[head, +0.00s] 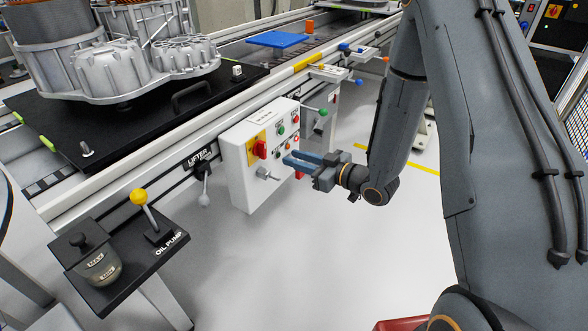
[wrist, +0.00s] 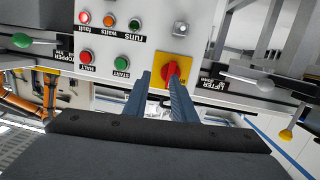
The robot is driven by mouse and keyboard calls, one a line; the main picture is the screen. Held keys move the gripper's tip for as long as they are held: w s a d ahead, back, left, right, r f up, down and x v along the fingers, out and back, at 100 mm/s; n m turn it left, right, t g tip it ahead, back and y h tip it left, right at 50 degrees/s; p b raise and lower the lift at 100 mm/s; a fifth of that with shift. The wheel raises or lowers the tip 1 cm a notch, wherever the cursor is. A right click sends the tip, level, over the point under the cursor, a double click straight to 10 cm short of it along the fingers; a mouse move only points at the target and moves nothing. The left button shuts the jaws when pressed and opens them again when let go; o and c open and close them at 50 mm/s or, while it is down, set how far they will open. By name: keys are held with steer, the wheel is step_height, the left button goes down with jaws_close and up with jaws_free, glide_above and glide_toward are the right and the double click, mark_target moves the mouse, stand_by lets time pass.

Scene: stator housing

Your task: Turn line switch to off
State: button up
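The line switch is a red knob (head: 260,149) on a yellow plate (head: 254,138), on the front of a white control box (head: 237,156). The wrist view, turned upside down, shows the red knob (wrist: 171,74) and its yellow plate (wrist: 184,61) near the middle. My gripper (head: 291,158) is open and empty, to the right of the switch in the head view, with a visible gap to the box. In the wrist view my gripper (wrist: 159,77) has its right fingertip overlapping the knob's lower part. The switch's label cannot be read.
The box also carries red (wrist: 86,57) and green (wrist: 122,60) buttons, indicator lamps and a silver knob (head: 267,174). A LIFTER lever (head: 204,187) hangs left of it. A green-knobbed lever (head: 322,112) sticks out right. The floor in front is clear.

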mark_target(265, 151)
steer(key=shift+w+a+y+b, duration=0.45)
steer(key=shift+w+a, duration=0.1)
steer(key=shift+a, duration=0.65)
steer(key=shift+w+a+y+b, duration=0.35)
steer(key=shift+w+a+b, duration=0.15)
steer(key=shift+a, duration=0.7)
steer(key=shift+w+a+y+b, duration=0.45)
steer(key=shift+w+a, duration=0.1)
steer(key=shift+a, duration=0.65)
steer(key=shift+w+a, duration=0.1)
